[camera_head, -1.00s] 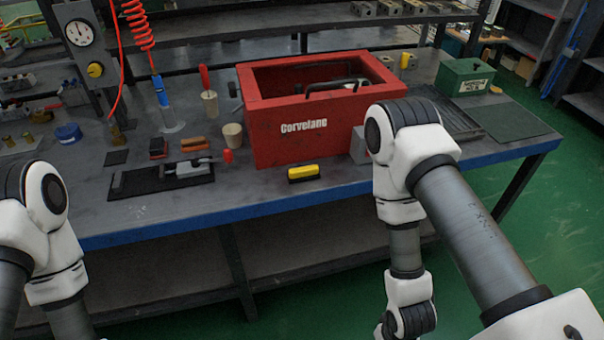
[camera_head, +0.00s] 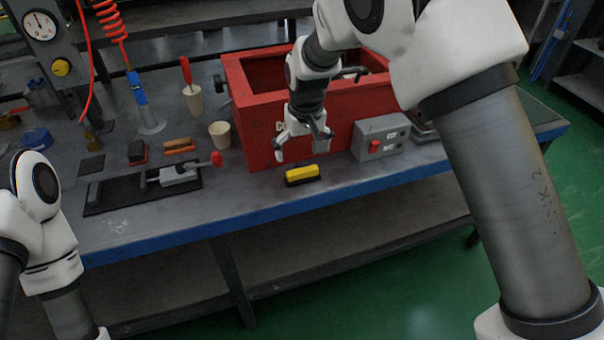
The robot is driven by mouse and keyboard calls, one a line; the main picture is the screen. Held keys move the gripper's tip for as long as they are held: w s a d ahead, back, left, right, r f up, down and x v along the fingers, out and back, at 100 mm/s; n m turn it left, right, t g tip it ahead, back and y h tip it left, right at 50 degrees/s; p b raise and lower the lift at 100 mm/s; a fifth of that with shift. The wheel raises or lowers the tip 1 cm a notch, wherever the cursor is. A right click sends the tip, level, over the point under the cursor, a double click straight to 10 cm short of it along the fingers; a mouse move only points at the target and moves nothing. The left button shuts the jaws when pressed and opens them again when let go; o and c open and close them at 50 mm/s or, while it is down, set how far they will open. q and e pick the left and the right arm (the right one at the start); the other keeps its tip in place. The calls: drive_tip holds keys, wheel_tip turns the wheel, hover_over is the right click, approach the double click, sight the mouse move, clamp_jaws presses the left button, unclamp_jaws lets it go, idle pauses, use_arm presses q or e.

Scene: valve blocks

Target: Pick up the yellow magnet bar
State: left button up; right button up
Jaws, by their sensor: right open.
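The yellow magnet bar (camera_head: 302,174) lies on the grey bench top near its blue front edge, just in front of the red toolbox. It has a yellow top and a dark base. My right gripper (camera_head: 303,155) is open and empty above the bar and a little behind it, pointing down in front of the toolbox wall. It is apart from the bar. My left arm shows at the left edge, but its gripper is out of view.
The red toolbox (camera_head: 262,135) stands close behind the bar. A grey switch box (camera_head: 381,138) is to the right. A black plate with a clamp (camera_head: 180,174) and a paper cup (camera_head: 221,134) are to the left. The bench front around the bar is clear.

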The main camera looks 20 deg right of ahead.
sight(302, 170)
drive_tip(key=f, duration=0.5)
drive_tip(key=w+f, duration=0.1)
drive_tip(key=f, duration=0.2)
drive_tip(key=shift+w+d+p, duration=0.1)
drive_tip(key=shift+d+p, duration=0.05)
drive_tip(key=shift+p, duration=0.15)
drive_tip(key=c, duration=1.1)
